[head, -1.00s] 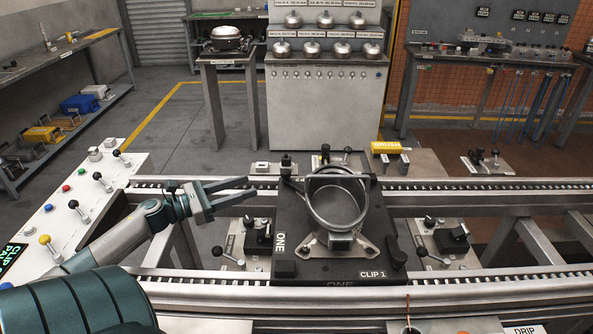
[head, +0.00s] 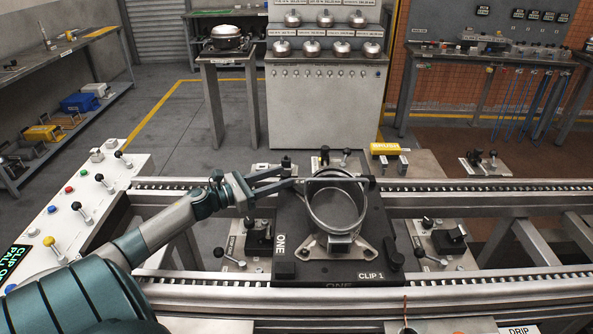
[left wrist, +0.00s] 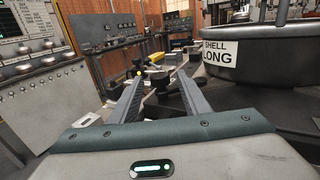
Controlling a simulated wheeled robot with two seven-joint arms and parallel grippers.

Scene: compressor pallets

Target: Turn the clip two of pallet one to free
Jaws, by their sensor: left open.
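Pallet one (head: 318,271) is a black plate marked ONE, on the rails in the middle of the head view. A grey round shell (head: 340,208) stands on it; the left wrist view shows this shell (left wrist: 243,47) labelled SHELL LONG. A CLIP 1 label (head: 371,276) is on the plate's front right. No clip two label is readable; the far-left corner is partly hidden by my left gripper. My left gripper (head: 288,177) is open at that corner, left of the shell. In the left wrist view, a dark block (left wrist: 159,82) appears between or beyond the fingertips (left wrist: 161,78). My right gripper is not seen.
A control panel (head: 130,174) with knobs and levers stands at the left. Rails (head: 470,198) run across behind and in front of the pallet. A yellow block (head: 385,148) and small lever fixtures (head: 484,163) lie behind. Lever fixtures (head: 436,240) also flank the pallet.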

